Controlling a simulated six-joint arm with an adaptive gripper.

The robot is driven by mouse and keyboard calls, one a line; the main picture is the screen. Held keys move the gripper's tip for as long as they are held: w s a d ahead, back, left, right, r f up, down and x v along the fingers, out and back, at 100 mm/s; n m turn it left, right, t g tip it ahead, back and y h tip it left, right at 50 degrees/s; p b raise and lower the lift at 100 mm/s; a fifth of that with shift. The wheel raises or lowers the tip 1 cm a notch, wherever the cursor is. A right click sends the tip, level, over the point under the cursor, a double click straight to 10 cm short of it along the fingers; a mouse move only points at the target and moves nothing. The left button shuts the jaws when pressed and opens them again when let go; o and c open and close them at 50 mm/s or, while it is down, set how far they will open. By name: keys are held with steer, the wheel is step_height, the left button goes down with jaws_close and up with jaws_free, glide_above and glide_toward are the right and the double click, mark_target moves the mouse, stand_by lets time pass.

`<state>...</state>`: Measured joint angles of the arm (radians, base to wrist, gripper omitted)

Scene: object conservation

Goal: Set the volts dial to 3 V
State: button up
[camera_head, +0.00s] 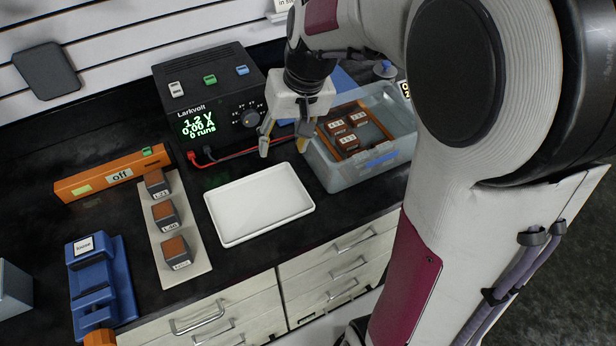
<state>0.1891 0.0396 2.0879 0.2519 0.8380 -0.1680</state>
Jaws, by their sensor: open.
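The black Larkvolt power supply (216,128) stands at the back of the bench. Its green display (197,124) reads about 1.2 V, 0.00 A and 0 runs. The round volts dial (250,118) is at the right of its front face, with small markings around it too small to read. My gripper (282,152) is open, pointing down, just in front and to the right of the dial. It looks empty and apart from the dial.
A clear bin (340,178) with a brown tray of labelled blocks stands right of my gripper. A white tray (258,205) lies in front. Red and black leads (240,156) run from the supply. An orange bar marked off (112,175), block strip (186,262) and blue fixture (100,285) are left.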

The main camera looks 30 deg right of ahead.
steer(key=s+a+r+h, duration=0.1)
steer(key=s+r, duration=0.2)
steer(key=s, duration=0.9)
steer(key=shift+s+a+r+n+t, duration=0.2)
steer(key=shift+s+n+t, duration=0.1)
steer(key=shift+s+t, duration=0.1)
stand_by(0.3)
steer(key=shift+f, duration=0.15)
steer(key=shift+n+t+y, duration=0.5)
steer(key=shift+t, duration=0.2)
steer(key=w, duration=0.8)
steer(key=w+d+f, duration=0.1)
steer(key=w, duration=1.7)
steer(key=shift+d+f, duration=0.15)
steer(key=shift+f, duration=0.25)
steer(key=shift+f, duration=0.2)
